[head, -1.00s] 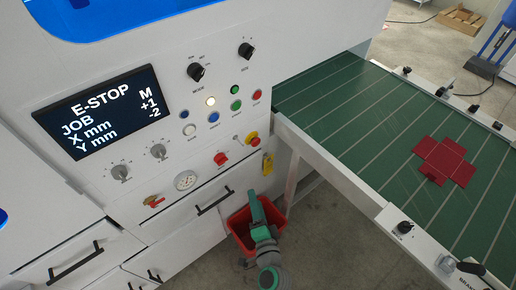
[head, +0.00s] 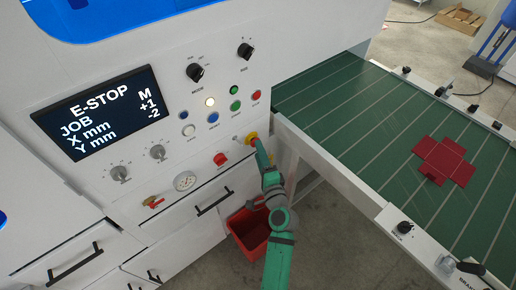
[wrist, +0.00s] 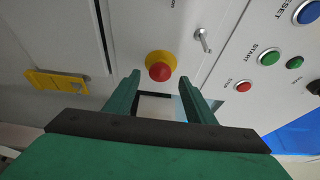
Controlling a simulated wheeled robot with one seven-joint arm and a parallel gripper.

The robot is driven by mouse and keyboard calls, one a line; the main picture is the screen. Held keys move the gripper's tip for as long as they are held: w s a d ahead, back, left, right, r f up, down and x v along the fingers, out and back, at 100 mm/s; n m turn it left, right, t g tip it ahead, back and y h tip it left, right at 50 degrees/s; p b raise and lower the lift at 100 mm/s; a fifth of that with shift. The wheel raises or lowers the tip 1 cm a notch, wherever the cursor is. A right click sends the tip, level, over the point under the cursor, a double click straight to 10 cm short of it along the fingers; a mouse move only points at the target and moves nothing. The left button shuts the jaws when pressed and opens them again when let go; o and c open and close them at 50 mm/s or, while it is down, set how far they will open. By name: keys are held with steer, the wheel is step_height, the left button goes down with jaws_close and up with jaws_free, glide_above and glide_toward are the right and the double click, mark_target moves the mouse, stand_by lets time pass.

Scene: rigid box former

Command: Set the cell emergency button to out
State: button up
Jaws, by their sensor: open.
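The emergency button is a red mushroom head on a yellow collar (wrist: 160,66), mounted on the white panel. In the wrist view it sits just beyond my fingertips and between their lines, a little above them in the picture. My gripper (wrist: 162,90) is open and empty, with its two green fingers apart and a gap to the button. In the head view my gripper covers most of the button, and some of the yellow collar (head: 251,136) shows beside it. The screen (head: 103,112) reads E-STOP.
A toggle switch (wrist: 202,40) is close to the button. A yellow padlock piece (wrist: 55,82) hangs at the other side. Coloured push buttons (head: 235,105) and a red rotary switch (head: 220,159) are nearby. A red bin (head: 246,230) stands below; the green conveyor (head: 330,90) is right.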

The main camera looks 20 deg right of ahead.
steer(key=shift+w+d, duration=0.1)
steer(key=shift+w, duration=1.35)
jaws_close()
steer(key=shift+s+d, duration=0.15)
steer(key=shift+s, duration=0.3)
jaws_free()
